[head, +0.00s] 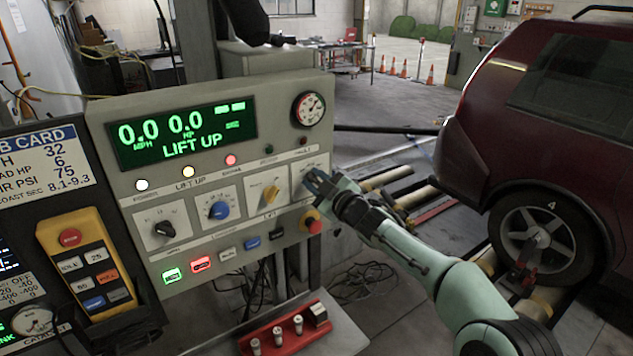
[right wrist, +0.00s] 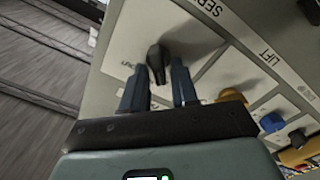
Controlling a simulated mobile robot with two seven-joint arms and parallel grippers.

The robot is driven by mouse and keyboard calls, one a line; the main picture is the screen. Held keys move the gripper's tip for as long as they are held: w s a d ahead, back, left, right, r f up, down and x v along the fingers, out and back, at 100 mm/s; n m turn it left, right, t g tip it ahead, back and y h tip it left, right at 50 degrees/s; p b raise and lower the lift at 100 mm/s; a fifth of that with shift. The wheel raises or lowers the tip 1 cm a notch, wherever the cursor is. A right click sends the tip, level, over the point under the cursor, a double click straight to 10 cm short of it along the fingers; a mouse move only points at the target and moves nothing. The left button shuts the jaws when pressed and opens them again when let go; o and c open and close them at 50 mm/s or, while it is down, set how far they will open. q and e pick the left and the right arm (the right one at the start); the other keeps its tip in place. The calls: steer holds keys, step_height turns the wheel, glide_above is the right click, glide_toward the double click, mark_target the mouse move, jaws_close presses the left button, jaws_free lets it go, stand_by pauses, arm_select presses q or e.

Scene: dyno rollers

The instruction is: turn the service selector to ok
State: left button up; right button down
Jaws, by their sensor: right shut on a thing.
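The service selector is the black knob (right wrist: 156,58) on its pale plate at the right end of the console's knob row. In the right wrist view it stands between my right gripper's blue fingers (right wrist: 158,85), which are shut on it. In the head view my right gripper (head: 311,184) reaches in from the right and covers the knob. Only the selector's plate (head: 308,164) shows there around the fingers. The small marks around the knob are too small to read, so its setting cannot be told. My left gripper is not in view.
The console (head: 225,140) reads LIFT UP. A yellow knob (head: 270,195) sits just left of the selector, with a red button (head: 312,224) below. A blue knob (head: 219,210) and a black knob (head: 164,229) are further left. A dark red car (head: 555,110) stands right.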

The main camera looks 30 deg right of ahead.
steer(key=c, duration=1.2)
jaws_free()
steer(key=shift+o, duration=0.2)
steer(key=s+d+b, duration=0.1)
steer(key=s+b, duration=0.1)
steer(key=s, duration=1.1)
steer(key=shift+s, duration=0.15)
